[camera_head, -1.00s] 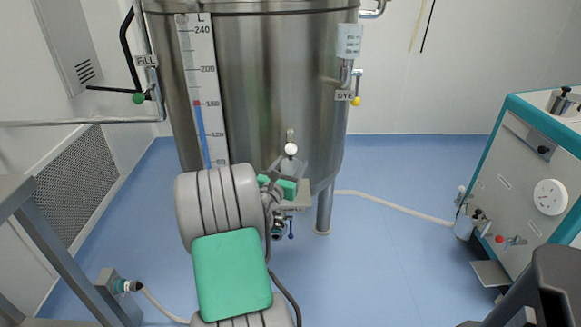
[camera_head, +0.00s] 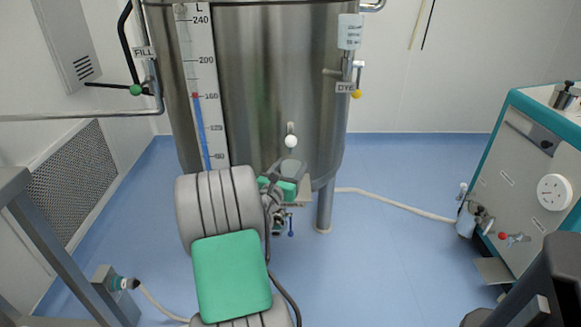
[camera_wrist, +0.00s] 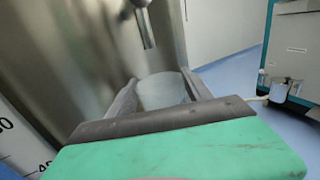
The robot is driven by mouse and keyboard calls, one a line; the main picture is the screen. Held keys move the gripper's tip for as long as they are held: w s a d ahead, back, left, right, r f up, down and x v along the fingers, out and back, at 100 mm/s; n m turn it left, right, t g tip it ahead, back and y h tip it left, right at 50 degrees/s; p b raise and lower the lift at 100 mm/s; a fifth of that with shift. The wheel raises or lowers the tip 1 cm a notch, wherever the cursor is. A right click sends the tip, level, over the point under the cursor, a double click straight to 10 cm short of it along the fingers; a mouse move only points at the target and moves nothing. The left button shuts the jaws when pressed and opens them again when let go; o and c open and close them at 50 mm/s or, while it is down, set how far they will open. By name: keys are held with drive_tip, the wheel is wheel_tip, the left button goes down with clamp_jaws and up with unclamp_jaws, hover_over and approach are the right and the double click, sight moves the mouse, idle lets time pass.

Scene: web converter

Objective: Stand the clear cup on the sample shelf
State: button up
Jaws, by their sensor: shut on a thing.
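The clear cup (camera_head: 289,167) is between the fingers of my gripper (camera_head: 283,176), in front of the steel tank. In the wrist view the cup (camera_wrist: 163,91) looks upright and translucent, with a finger on each side, below a metal spout (camera_wrist: 146,28). My gripper (camera_wrist: 160,98) is shut on it. A small pale ledge (camera_head: 305,190), likely the sample shelf, shows at the tank's lower front, mostly hidden behind my gripper. I cannot tell whether the cup's base touches it.
A teal-edged machine (camera_head: 525,185) stands at right, a grey frame (camera_head: 45,235) at left. Blue floor (camera_head: 385,255) between is mostly clear, with a hose across it.

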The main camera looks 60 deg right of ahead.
drive_tip(key=shift+f, duration=0.2)
drive_tip(key=o, duration=1.4)
